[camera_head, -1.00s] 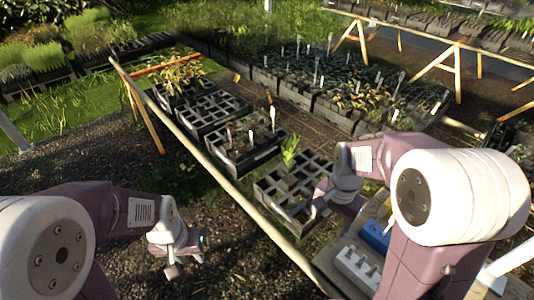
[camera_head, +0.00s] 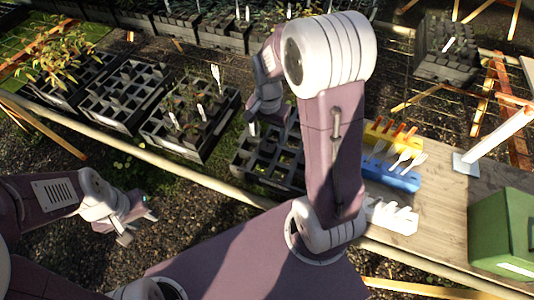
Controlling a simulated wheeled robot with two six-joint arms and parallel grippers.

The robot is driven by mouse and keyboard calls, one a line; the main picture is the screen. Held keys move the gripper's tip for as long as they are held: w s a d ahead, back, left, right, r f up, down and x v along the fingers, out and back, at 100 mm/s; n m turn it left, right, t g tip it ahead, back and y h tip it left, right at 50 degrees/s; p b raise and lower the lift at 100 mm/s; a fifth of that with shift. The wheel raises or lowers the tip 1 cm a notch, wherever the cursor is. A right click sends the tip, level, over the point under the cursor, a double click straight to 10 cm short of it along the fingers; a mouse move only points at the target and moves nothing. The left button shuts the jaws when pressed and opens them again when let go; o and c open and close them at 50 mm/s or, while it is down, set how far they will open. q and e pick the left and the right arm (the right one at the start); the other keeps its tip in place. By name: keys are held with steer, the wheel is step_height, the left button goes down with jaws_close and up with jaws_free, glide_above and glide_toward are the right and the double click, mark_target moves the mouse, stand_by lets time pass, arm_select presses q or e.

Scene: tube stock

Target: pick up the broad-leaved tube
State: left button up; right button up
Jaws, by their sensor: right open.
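The broad-leaved tube cannot be made out now; my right arm covers the back of the black celled tray (camera_head: 262,170) at the bench's middle. The tray's visible front cells look empty. My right gripper (camera_head: 266,122) is over the back of this tray, pointing down, with its jaws open. Whether a plant is between its fingers is hidden. My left gripper (camera_head: 124,226) hangs over the gravel in front of the bench, away from the trays. It is too small to tell whether its fingers are apart.
A tray with labelled plants (camera_head: 190,120) stands left of the middle tray, with an empty celled tray (camera_head: 125,93) beyond it. On the right are a yellow rack (camera_head: 383,133), a blue rack (camera_head: 392,175), a white rack (camera_head: 392,217) and a green box (camera_head: 503,232). Bare board (camera_head: 440,210) lies between.

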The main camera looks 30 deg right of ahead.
mark_target(268, 145)
steer(key=shift+w+a+f, duration=0.15)
steer(key=shift+w+f, duration=0.1)
steer(key=shift+f, duration=0.35)
steer(key=f, duration=0.3)
steer(key=s+f+b, duration=0.1)
steer(key=f, duration=0.1)
steer(key=shift+w+f, duration=0.1)
steer(key=shift+w, duration=0.05)
jaws_close()
